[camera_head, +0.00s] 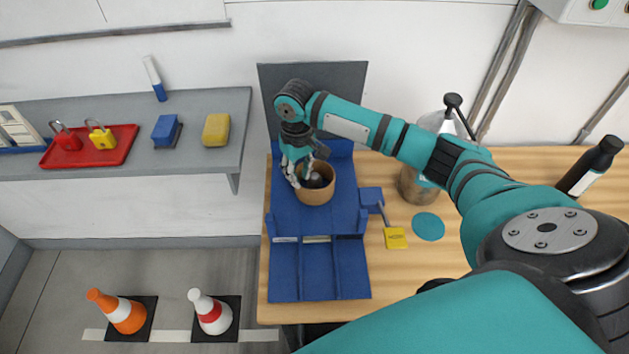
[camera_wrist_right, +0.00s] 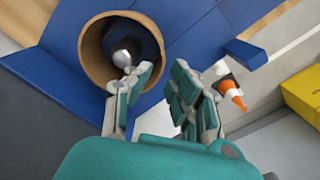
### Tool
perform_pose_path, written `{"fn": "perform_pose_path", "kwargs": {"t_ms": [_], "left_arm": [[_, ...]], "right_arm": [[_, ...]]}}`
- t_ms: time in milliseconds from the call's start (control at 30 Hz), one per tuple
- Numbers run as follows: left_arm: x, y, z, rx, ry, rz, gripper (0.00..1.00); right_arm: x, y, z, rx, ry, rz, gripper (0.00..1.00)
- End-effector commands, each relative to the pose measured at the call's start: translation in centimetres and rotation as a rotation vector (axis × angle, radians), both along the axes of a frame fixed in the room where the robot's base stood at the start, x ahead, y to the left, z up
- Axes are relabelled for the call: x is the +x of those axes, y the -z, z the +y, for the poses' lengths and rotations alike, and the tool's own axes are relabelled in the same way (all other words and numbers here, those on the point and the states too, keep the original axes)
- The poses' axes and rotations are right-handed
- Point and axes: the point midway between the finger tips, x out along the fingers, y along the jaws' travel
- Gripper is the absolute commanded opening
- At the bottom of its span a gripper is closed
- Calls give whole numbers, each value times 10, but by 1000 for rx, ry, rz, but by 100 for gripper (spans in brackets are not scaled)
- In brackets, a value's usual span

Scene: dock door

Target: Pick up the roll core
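The roll core (camera_head: 315,193) is a brown, open-ended tube on the blue holder in the head view. Its open end faces up, and a dark rounded thing with a shiny part shows inside. In the right wrist view the roll core (camera_wrist_right: 93,55) is at the upper left. My right gripper (camera_head: 302,172) is at the core's rim; in the wrist view (camera_wrist_right: 163,75) its fingers are apart with nothing held. One finger overlaps the core's opening and the other is to the right of its rim. Contact cannot be told. My left gripper is not in view.
The blue holder (camera_head: 290,270) stands on a wooden bench (camera_head: 460,250). To its right are a metal canister (camera_head: 415,187), a yellow tag (camera_head: 396,238) and a teal disc (camera_head: 428,226). A grey shelf (camera_head: 200,104) with a red tray (camera_head: 118,150) is at left. Cones (camera_head: 127,316) stand on the floor.

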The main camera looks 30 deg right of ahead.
Motion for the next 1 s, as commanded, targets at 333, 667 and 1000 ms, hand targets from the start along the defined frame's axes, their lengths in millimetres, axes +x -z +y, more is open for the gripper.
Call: {"fn": "perform_pose_path", "kwargs": {"t_ms": [333, 667, 1000], "left_arm": [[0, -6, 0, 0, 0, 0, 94], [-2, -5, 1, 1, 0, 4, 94], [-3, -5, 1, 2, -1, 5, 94]], "right_arm": [[3, 42, 1, 0, -1, 1, 20], [3, 42, 1, 0, -1, 0, 6], [3, 42, 1, 0, -1, 0, 0]]}}
